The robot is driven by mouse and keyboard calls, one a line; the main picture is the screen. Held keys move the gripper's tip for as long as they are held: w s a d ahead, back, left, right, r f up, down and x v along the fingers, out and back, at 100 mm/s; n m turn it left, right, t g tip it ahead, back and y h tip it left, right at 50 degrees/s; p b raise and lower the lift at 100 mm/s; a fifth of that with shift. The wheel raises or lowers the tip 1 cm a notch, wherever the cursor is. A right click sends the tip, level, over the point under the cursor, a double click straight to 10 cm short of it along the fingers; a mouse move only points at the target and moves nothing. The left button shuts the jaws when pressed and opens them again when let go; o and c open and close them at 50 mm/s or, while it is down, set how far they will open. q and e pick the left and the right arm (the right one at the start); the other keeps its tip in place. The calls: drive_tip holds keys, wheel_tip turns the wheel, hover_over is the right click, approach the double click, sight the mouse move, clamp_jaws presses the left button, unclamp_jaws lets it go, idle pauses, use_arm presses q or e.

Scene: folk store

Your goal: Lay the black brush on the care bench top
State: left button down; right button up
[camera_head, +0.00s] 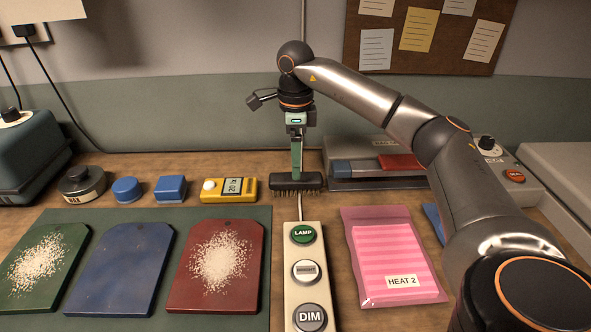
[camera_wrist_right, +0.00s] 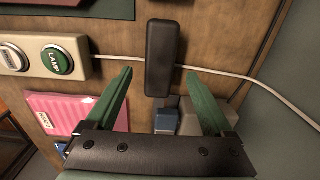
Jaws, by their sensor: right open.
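The black brush (camera_head: 297,182) lies on the wooden bench top (camera_head: 335,215), bristles towards the front, just behind the button box. In the right wrist view the brush (camera_wrist_right: 162,58) shows its smooth back, with its near end between the two fingertips. My right gripper (camera_head: 296,172) has green fingers and points down right over the brush. In the right wrist view the gripper (camera_wrist_right: 158,75) is open, with a gap on each side of the brush. Whether the fingertips are above the brush or level with it is hard to tell. My left gripper is not in view.
A button box (camera_head: 303,268) with a cable stands in front of the brush. A yellow meter (camera_head: 228,190) is to its left, a grey sealer (camera_head: 370,182) to its right. A pink bag (camera_head: 393,256) and several boards on a green mat (camera_head: 262,215) fill the front.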

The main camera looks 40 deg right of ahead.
wheel_tip(320, 180, up, 7)
drive_tip(key=p, duration=0.1)
drive_tip(key=shift+f, duration=0.15)
